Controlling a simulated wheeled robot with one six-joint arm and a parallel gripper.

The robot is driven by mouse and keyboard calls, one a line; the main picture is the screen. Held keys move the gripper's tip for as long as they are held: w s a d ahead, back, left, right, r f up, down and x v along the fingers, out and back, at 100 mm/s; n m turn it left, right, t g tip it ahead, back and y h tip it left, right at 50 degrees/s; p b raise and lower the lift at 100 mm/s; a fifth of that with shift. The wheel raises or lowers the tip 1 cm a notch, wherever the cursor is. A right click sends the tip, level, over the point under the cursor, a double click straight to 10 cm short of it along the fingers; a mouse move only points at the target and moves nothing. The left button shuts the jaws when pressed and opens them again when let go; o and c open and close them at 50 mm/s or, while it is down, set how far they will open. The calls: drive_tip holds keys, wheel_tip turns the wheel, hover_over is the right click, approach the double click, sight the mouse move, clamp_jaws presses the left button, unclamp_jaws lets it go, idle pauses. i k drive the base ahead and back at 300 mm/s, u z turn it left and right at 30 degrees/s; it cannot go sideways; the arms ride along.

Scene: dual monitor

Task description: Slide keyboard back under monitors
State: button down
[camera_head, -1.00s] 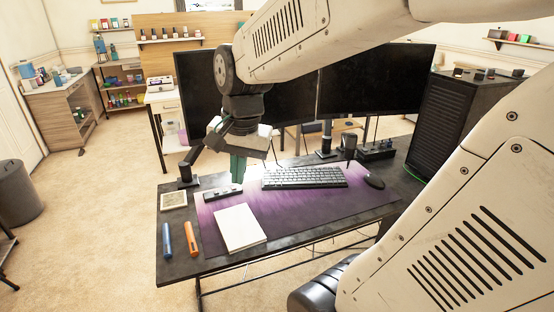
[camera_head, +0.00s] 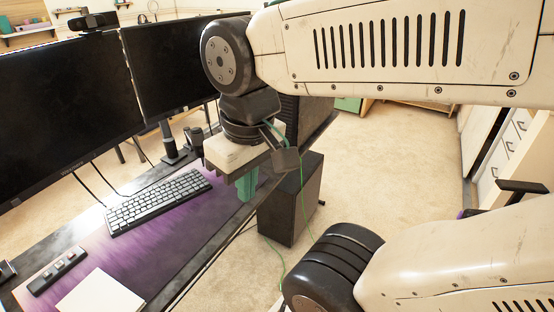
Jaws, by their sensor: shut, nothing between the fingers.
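The keyboard (camera_head: 157,200) is dark with pale edges and lies on the purple desk mat (camera_head: 150,252), in front of the monitors. Two black monitors, the left one (camera_head: 60,115) and the right one (camera_head: 175,62), stand along the back of the desk. My gripper (camera_head: 247,186) hangs to the right of the keyboard, near the desk's front edge in the picture. Its greenish fingers point down, shut and empty, apart from the keyboard. The mouse does not show; my gripper and arm cover that part of the desk.
A white notebook (camera_head: 100,294) and a small black button bar (camera_head: 57,271) lie on the mat at the lower left. A monitor stand (camera_head: 172,145) rises behind the keyboard. A dark box (camera_head: 291,200) stands beyond the desk's right side. Open floor lies further right.

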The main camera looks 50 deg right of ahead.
sight(141, 208)
drive_tip(key=z, duration=2.25)
drive_tip(key=i, duration=0.55)
drive_tip(key=u, duration=2.45)
drive_tip(key=i, duration=0.5)
drive_tip(key=u, duration=0.05)
